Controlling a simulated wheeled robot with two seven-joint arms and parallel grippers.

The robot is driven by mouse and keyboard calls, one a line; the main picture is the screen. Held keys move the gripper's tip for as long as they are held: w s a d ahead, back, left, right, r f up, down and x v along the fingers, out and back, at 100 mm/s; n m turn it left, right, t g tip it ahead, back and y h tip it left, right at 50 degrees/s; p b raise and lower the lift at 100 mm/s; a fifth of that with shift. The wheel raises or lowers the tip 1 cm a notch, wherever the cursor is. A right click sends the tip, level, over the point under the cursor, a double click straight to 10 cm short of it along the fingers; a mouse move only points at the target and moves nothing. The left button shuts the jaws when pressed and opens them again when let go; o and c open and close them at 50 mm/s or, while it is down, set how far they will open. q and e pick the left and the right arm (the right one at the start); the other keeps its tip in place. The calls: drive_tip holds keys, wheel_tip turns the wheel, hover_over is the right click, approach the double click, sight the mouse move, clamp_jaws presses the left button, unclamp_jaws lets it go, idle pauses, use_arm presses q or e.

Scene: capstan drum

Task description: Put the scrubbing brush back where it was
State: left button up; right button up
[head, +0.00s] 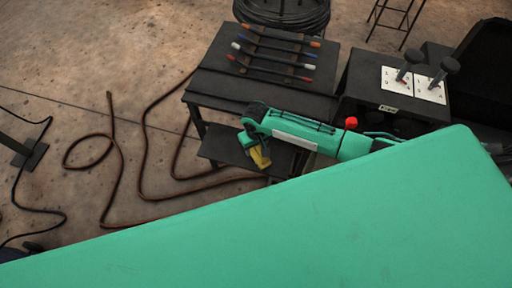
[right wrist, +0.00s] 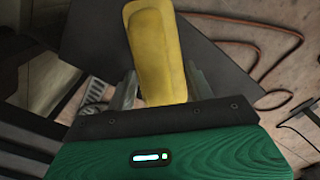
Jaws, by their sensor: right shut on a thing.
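The scrubbing brush (head: 260,158) shows as a small yellow piece at my right gripper (head: 254,147), left of the middle in the head view. In the right wrist view its long yellow body (right wrist: 153,45) stands between the two fingers of my right gripper (right wrist: 160,88), which is shut on it. Its bristles cannot be made out. In the head view the brush is above the low dark shelf beside the black table. My left gripper is not in view.
A black table (head: 225,86) holds a rack of several tools with coloured ends (head: 275,52). To its right is a dark cabinet with two levers on white plates (head: 396,82). A brown hose (head: 143,150) lies looped on the floor at left, and a coil of black cable (head: 283,14) stands behind.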

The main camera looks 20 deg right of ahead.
drive_tip(key=shift+f, duration=0.95)
drive_tip(key=shift+f, duration=0.1)
drive_tip(key=o, duration=0.9)
drive_tip(key=shift+o, duration=0.2)
wheel_tip(320, 180, up, 12)
drive_tip(key=shift+r+b, duration=0.15)
drive_tip(key=shift+b, duration=0.2)
